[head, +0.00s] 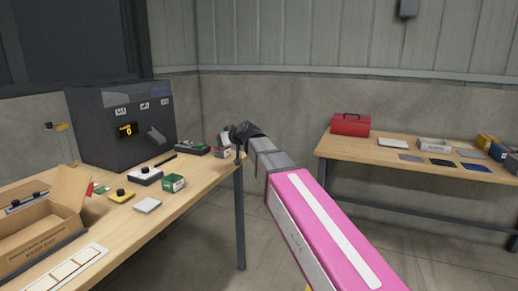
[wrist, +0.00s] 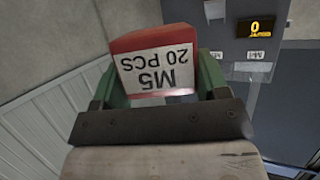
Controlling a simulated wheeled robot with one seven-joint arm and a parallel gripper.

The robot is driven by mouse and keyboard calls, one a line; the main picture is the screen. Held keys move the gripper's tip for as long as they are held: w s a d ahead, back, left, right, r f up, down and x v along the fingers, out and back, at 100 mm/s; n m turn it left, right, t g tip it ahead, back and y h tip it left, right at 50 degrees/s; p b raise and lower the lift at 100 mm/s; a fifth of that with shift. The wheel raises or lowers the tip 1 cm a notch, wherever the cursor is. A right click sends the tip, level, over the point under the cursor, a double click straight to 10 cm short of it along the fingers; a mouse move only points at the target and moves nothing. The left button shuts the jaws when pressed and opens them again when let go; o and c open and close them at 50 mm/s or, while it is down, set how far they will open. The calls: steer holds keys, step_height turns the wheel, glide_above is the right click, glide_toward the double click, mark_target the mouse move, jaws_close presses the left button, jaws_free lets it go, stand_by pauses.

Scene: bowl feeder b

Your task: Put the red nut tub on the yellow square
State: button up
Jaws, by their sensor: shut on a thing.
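My gripper (wrist: 155,85) is shut on the red nut tub (wrist: 150,42), with a green finger on either side. The tub's white label, reading "M5 20 PCS", appears upside down in the wrist view. In the head view, the tub (head: 223,138) shows small, partly hidden by my dark gripper (head: 228,139), near the right end of the left bench. I cannot make out a plain yellow square. A low yellow block (head: 120,197) with a black knob lies on the left bench.

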steer(key=w+d+r+m+t+h, duration=0.1)
steer(key=w+d+m+h, duration=0.2)
steer(key=d, duration=0.9)
steer(key=w+d+r+m+t+h, duration=0.2)
steer(key=d+m+h, duration=0.1)
steer(key=d, duration=0.9)
steer(key=w+d+r+m+t+h, duration=0.1)
steer(key=w+d+m+h, duration=0.25)
steer(key=d, duration=0.85)
steer(key=s+a+f+n+g+y, duration=0.1)
steer(key=s+a+n+y, duration=0.2)
steer(key=a, duration=0.9)
steer(key=s+a+f+n+g+y, duration=0.1)
steer(key=s+a+n+y, duration=0.2)
steer(key=a, duration=0.9)
steer(key=s+a+f+n+g+y, duration=0.2)
steer(key=s+a+n+y, duration=0.1)
steer(key=a, duration=1)
steer(key=shift+n+y, duration=0.35)
steer(key=s+a+n+g+y, duration=0.1)
steer(key=s+a, duration=0.2)
steer(key=a, duration=0.3)
steer(key=s+a+n+g+y, duration=0.1)
steer(key=s+a+n+g, duration=0.1)
steer(key=s+a, duration=0.2)
steer(key=shift+s+a+f+n+g, duration=0.25)
steer(key=shift+a+n+g, duration=0.05)
steer(key=shift+a, duration=0.7)
